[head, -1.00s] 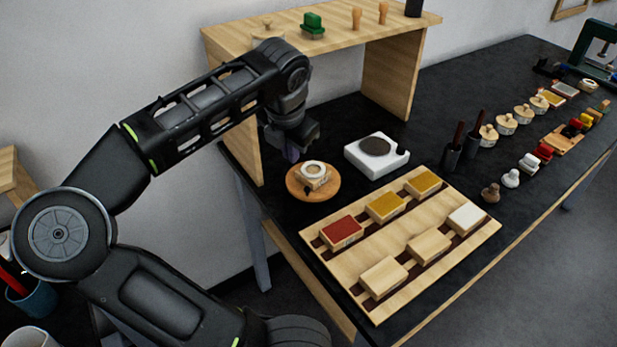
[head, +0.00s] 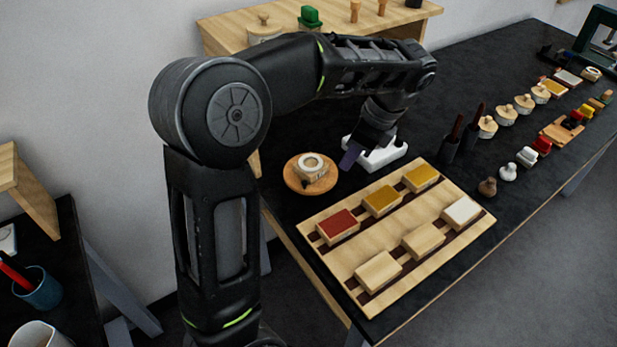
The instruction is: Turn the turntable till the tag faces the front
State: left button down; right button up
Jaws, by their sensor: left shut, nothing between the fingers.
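The turntable (head: 291,181) is a round wooden disc on the black bench, near its left edge. A small pale piece with a white ring on top (head: 311,165) sits on it. A small dark mark shows low on the piece's front left side, but I cannot tell whether it is the tag. My left gripper (head: 351,155) is shut and empty, with its purplish fingertips just right of the turntable, seemingly apart from it. My right gripper is out of view.
A wooden tray (head: 383,234) with red, yellow and pale blocks lies in front. A wooden shelf (head: 228,36) stands behind. Several stamps and tools line the bench at right.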

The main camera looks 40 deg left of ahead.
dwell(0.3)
pick_arm(q)
jog(key=b, duration=0.2)
send_near(309, 190)
jog(key=d+f, duration=0.1)
jog(key=f, duration=0.1)
jog(key=d+f, duration=0.1)
jog(key=shift+w+d+f, duration=0.3)
jog(key=shift+w+f, duration=0.05)
jog(key=shift+f, duration=0.05)
jog(key=a, duration=0.2)
jog(key=a+f+p, duration=0.1)
jog(key=shift+s, duration=0.4)
jog(key=shift+s+a+f, duration=0.1)
jog(key=shift+a, duration=0.4)
